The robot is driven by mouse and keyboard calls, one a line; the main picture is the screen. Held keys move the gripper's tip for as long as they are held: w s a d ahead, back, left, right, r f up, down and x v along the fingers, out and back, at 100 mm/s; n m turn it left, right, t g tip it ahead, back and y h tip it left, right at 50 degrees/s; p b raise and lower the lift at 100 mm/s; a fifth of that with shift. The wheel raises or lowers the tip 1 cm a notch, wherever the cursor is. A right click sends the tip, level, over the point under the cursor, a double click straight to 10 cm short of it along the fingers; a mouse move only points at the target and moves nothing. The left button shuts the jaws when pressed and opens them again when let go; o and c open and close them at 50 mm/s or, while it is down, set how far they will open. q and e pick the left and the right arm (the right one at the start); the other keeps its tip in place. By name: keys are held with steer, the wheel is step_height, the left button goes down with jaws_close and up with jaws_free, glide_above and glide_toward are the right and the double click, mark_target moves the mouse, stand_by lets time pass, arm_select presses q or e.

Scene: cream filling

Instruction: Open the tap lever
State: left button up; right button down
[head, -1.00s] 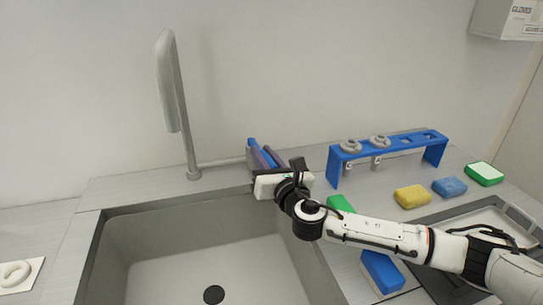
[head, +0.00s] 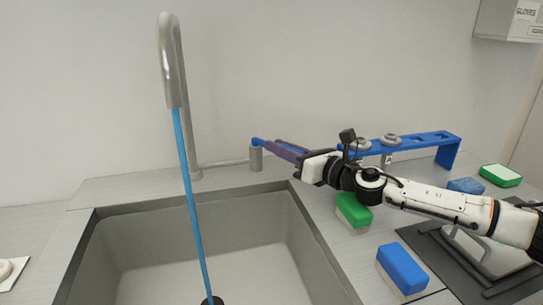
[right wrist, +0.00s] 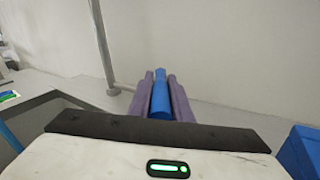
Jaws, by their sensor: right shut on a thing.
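The tap has a tall grey spout (head: 171,75) behind the sink, and a thin blue stream of water (head: 192,200) runs from it down to the drain. The blue tap lever (head: 258,142) sits on a short grey post to the right of the spout. My right gripper (head: 280,148) reaches in from the right with its purple fingers at the lever. In the right wrist view the blue lever (right wrist: 160,100) lies between the two purple fingers (right wrist: 160,82), which are shut on it. The lever's near end is partly hidden in the head view. My left gripper is not in view.
The grey sink (head: 275,198) lies below the tap. A blue rack (head: 425,143) with grey rings stands right of the lever, behind my right arm. A green sponge (head: 352,212) and a blue sponge (head: 403,268) lie right of the sink. A dark tray (head: 440,262) is at the right.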

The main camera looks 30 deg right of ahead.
steer(key=shift+r, duration=0.1)
steer(key=c, duration=1.6)
jaws_free()
